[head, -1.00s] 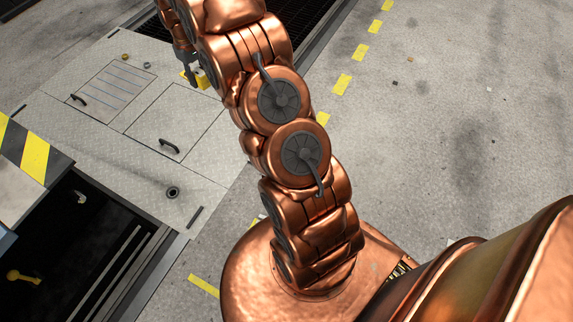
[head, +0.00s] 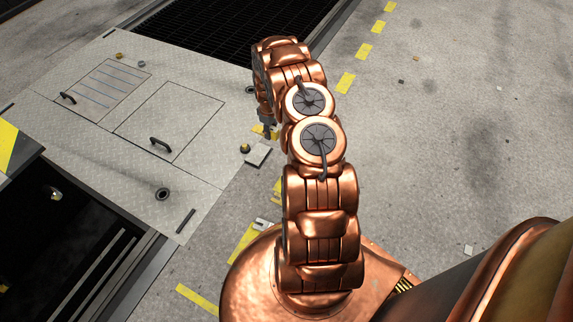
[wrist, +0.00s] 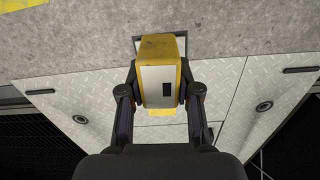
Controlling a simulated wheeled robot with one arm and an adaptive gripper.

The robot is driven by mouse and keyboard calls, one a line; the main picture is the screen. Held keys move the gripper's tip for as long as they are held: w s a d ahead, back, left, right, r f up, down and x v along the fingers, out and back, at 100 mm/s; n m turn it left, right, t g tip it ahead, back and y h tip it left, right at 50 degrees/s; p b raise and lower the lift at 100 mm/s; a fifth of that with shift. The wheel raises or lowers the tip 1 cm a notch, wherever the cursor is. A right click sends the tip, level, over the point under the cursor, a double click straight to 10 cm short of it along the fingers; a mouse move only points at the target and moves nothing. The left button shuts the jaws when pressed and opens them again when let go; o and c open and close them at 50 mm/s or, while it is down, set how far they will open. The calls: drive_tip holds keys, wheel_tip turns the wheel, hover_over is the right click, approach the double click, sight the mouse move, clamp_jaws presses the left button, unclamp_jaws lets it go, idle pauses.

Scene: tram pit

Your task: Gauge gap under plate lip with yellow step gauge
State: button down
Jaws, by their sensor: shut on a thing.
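My gripper (wrist: 160,90) is shut on the yellow step gauge (wrist: 159,48), a yellow block with a pale face and a dark rectangle, in the wrist view. In the head view my gripper (head: 265,122) points down near the right edge of the tread plate (head: 205,182); only a yellow bit of the gauge (head: 257,129) shows there. In the wrist view the gauge covers part of the plate edge and the concrete. The gap under the plate lip cannot be made out, nor whether the gauge touches anything.
The plate has hatch handles (head: 160,145). A dark open pit (head: 60,235) lies at lower left and a black grating (head: 235,30) behind. Concrete at right is open.

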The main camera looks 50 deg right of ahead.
drive_tip(key=b, duration=0.4)
approach(272, 161)
drive_tip(key=shift+n, duration=0.3)
drive_tip(key=s+f, duration=0.1)
drive_tip(key=s, duration=0.1)
drive_tip(key=s+d, duration=0.1)
drive_tip(key=s, duration=0.2)
drive_tip(key=s+d+f, duration=0.1)
drive_tip(key=s, duration=0.1)
drive_tip(key=shift+s+f, duration=0.15)
drive_tip(key=shift+f, duration=0.2)
drive_tip(key=shift+s+f, duration=0.15)
drive_tip(key=shift+s+p, duration=0.1)
drive_tip(key=shift+p, duration=0.25)
drive_tip(key=shift+f+b, duration=0.35)
drive_tip(key=shift+f, duration=1.35)
drive_tip(key=shift+f, duration=0.3)
drive_tip(key=shift+w+a+b, duration=0.25)
drive_tip(key=shift+w+a, duration=0.1)
drive_tip(key=shift+w, duration=0.9)
drive_tip(key=shift+w+a+b, duration=0.2)
drive_tip(key=shift+w+a, duration=0.2)
drive_tip(key=shift+w, duration=0.9)
drive_tip(key=shift+w+a+b, duration=0.25)
drive_tip(key=shift+w+a, duration=0.1)
drive_tip(key=shift+w, duration=0.9)
